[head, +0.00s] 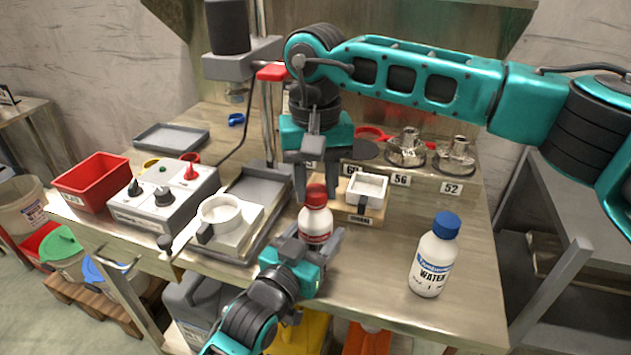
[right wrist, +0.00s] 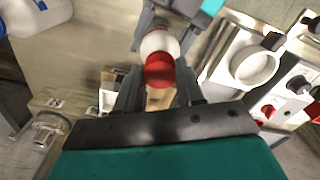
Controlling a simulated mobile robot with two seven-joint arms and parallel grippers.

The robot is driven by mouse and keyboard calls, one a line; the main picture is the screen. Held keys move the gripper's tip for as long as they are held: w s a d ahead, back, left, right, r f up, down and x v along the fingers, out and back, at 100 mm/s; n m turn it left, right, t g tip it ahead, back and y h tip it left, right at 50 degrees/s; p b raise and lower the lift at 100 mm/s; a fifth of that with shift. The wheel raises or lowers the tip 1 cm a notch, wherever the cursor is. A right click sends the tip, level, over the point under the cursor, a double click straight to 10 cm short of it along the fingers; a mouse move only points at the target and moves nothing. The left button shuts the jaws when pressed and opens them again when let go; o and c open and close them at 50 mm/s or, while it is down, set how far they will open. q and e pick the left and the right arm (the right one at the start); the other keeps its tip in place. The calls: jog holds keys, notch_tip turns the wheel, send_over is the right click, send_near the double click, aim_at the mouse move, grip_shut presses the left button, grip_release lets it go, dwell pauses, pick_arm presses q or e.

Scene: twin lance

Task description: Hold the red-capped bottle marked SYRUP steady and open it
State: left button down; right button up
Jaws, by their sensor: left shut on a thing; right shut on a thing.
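The red-capped bottle (head: 316,220) stands upright near the front of the workbench, white with a red label whose text I cannot read. Its red cap (head: 316,194) sits on top. My left gripper (head: 309,245) is shut on the bottle's body from the front, hiding its lower part. My right gripper (head: 308,190) comes down from above and is shut on the red cap. In the right wrist view the cap (right wrist: 159,70) lies between the two fingers, with the white bottle (right wrist: 158,43) just beyond it and my left gripper behind.
A blue-capped WATER bottle (head: 433,256) stands to the right on clear bench. A grey tray (head: 257,196) with a white cup (head: 219,213) is to the left, beside a control box (head: 164,197) and red bin (head: 92,182). A white square dish (head: 367,188) is close behind on the right.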

jog(key=n, duration=0.3)
jog(key=shift+n, duration=0.4)
jog(key=n, duration=0.3)
jog(key=shift+n, duration=0.4)
jog(key=o, duration=1.2)
jog(key=shift+c, duration=0.2)
